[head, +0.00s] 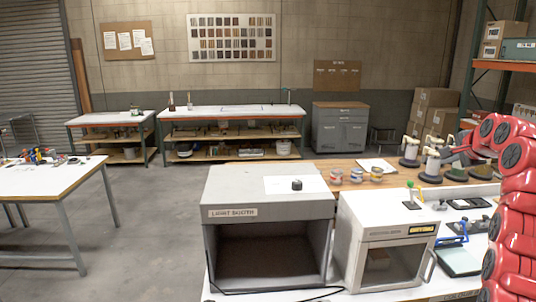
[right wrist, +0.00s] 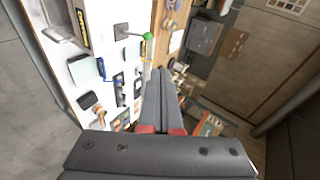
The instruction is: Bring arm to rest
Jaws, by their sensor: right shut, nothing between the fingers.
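My right arm (head: 515,200), red with dark joint caps, stands folded at the right edge of the head view, beside the bench. My right gripper (right wrist: 160,80) shows best in the right wrist view, where its two long dark fingers lie together with nothing between them. It is above and apart from the bench things. In the head view the gripper is small and partly lost among the things at the right. My left arm and left gripper are not in view.
A grey light booth (head: 265,195) and a white cabinet with a glass door (head: 390,235) stand on the near bench. Dark-based dispensers (head: 431,170) and small jars (head: 356,175) stand behind. Boxes fill a rack (head: 500,66) at right. The floor (head: 150,225) at left is open.

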